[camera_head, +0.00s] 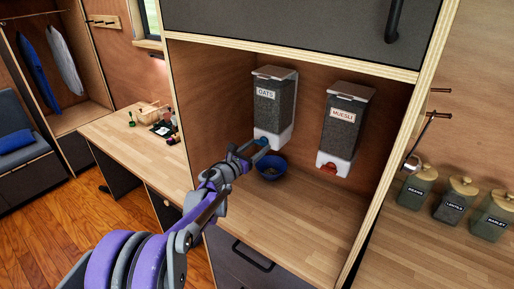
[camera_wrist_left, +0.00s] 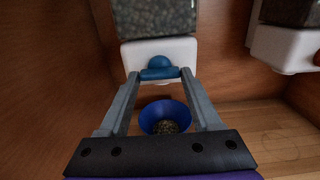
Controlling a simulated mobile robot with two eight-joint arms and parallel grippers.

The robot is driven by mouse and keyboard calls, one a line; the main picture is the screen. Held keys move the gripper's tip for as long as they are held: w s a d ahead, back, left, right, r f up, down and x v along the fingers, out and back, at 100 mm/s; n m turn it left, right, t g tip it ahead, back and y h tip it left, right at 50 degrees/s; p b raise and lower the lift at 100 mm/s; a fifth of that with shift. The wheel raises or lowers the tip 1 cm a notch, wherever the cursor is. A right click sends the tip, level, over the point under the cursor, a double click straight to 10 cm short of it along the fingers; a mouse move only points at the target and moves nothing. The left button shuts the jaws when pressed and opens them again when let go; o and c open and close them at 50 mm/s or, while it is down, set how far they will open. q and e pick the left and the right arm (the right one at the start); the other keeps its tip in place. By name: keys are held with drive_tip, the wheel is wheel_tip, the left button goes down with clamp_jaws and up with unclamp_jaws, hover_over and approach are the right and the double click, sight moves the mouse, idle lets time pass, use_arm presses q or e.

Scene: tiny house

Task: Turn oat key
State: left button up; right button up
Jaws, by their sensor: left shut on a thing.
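The oats dispenser (camera_head: 272,105) hangs on the back wall of the cabinet niche, with a label reading OATS. Its blue key (camera_wrist_left: 160,68) is on the white base. My left gripper (camera_head: 256,146) is shut on the key, with a fingertip on each side of it in the left wrist view (camera_wrist_left: 160,75). A blue bowl (camera_head: 272,168) stands on the shelf below the dispenser. In the left wrist view the bowl (camera_wrist_left: 165,112) holds some grainy oats at its bottom. My right gripper is not in view.
A muesli dispenser (camera_head: 345,125) with a red key (camera_head: 328,169) hangs to the right. Jars labelled beans (camera_head: 415,188), lentils (camera_head: 455,200) and barley (camera_head: 491,214) stand outside the niche. The niche's wooden shelf (camera_head: 315,215) is clear in front of the bowl.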

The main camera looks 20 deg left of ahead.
use_arm(q)
drive_tip(key=o, duration=1.4)
drive_tip(key=b+v, duration=0.1)
drive_tip(key=v, duration=0.9)
drive_tip(key=shift+s+a+b, duration=0.15)
drive_tip(key=shift+s+b, duration=0.15)
drive_tip(key=shift+s, duration=0.1)
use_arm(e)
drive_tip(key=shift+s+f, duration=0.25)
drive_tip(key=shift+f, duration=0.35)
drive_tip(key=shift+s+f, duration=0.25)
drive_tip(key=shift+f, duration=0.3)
